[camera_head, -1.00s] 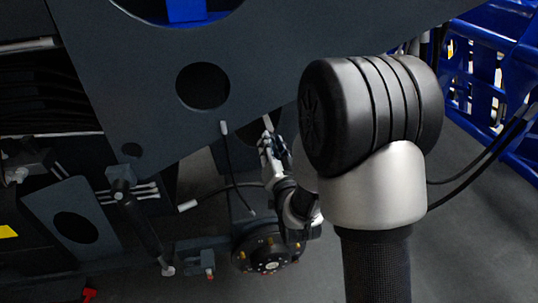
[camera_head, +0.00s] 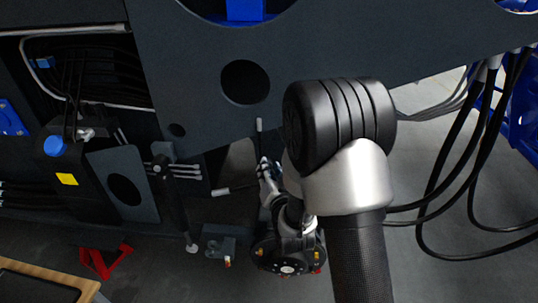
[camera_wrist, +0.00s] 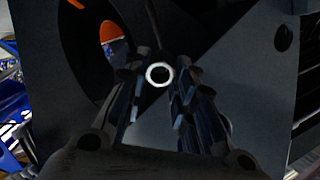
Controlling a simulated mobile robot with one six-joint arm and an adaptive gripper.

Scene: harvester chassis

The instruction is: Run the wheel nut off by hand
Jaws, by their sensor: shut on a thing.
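The wheel hub (camera_head: 288,258) is a dark round disc low in the head view, with several small orange and brass-coloured pieces around its face. My gripper (camera_head: 265,166) is above the hub and apart from its face. In the wrist view, the fingers of my gripper (camera_wrist: 160,78) are shut on a bright ring-shaped piece (camera_wrist: 159,64) with a dark centre. I cannot tell whether this piece is the wheel nut. In the head view the held piece is too small or hidden to make out. My arm hides part of the hub's right side.
The dark chassis plate (camera_head: 330,45) with round holes hangs above my gripper. Black cables (camera_head: 432,205) loop at the right. A red stand (camera_head: 105,260) and a wooden table edge (camera_head: 50,277) are at lower left.

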